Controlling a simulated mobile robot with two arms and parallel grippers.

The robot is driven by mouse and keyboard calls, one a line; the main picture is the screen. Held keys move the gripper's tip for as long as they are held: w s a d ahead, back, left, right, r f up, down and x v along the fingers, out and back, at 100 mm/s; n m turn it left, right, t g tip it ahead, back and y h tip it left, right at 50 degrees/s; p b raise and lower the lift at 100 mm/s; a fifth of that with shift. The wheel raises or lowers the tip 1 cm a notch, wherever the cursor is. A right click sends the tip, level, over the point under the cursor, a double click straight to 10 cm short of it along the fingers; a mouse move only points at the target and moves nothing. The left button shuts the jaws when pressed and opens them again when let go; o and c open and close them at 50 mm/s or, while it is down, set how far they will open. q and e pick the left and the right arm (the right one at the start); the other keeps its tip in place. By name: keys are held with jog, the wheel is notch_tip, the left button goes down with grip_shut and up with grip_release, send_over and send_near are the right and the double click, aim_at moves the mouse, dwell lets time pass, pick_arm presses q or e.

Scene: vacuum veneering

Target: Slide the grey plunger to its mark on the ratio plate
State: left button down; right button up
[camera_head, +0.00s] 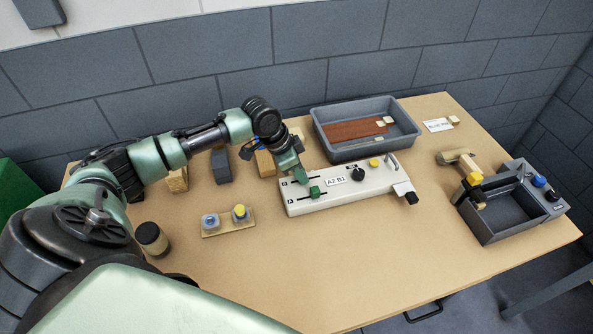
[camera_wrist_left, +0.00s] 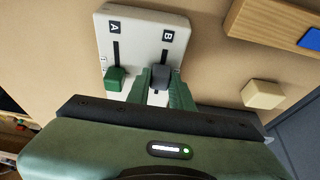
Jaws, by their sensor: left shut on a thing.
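The white ratio plate (camera_head: 372,181) lies mid-table, with slots A and B and a card reading "A2 B1". The green plunger (camera_head: 314,192) sits in slot A; it also shows in the left wrist view (camera_wrist_left: 115,78). The grey plunger (camera_wrist_left: 160,76) is in slot B, well away from the B letter end. My left gripper (camera_wrist_left: 160,90) is shut on it, one green finger on each side. In the head view my left gripper (camera_head: 300,178) hides the grey plunger. The marks along slot B are too small or hidden to read. My right gripper is not in view.
A grey tray (camera_head: 333,143) with a brown sheet stands behind the plate. A dark open box (camera_head: 500,235) is at the right. Wooden blocks (camera_head: 177,181) and a grey block (camera_head: 221,167) stand left of the plate. The front middle of the table is clear.

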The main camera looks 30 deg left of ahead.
pick_arm(q)
jog(key=c, duration=1.2)
grip_release()
jog(key=shift+s+a, duration=0.1)
jog(key=shift+c, duration=0.2)
jog(key=b+v, duration=0.1)
jog(key=v, duration=0.6)
jog(key=shift+r, duration=0.35)
jog(key=shift+s+a, duration=0.1)
